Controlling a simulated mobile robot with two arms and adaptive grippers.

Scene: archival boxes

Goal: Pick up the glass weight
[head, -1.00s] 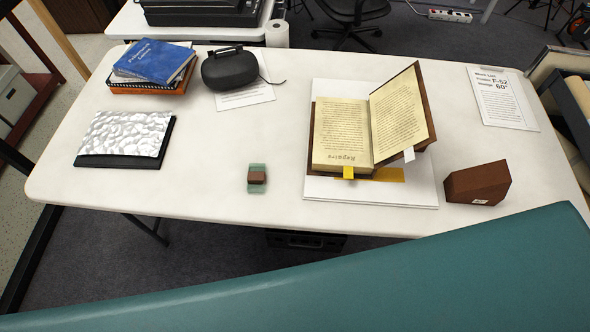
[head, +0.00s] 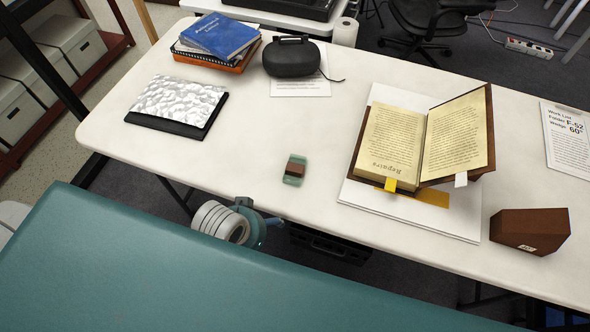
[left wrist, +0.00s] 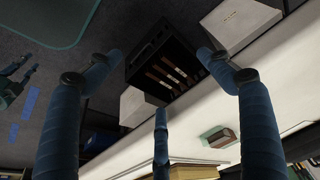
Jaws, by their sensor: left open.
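The glass weight (head: 294,170) is a small greenish clear block with a brown band across it. It stands on the white table (head: 250,150) near its front edge, left of the open book. It also shows in the left wrist view (left wrist: 218,137), low and right of centre. My left gripper (left wrist: 160,75) has its blue fingers spread, with nothing between them. In the head view, part of my left arm shows just below the table's front edge, left of and nearer than the weight, apart from it.
An open book (head: 392,145) lies on a white board right of the weight, with a brown wedge block (head: 530,230) farther right. A silvery-covered item (head: 180,103), stacked books (head: 220,37) and a black case (head: 290,58) lie left and behind. The table around the weight is clear.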

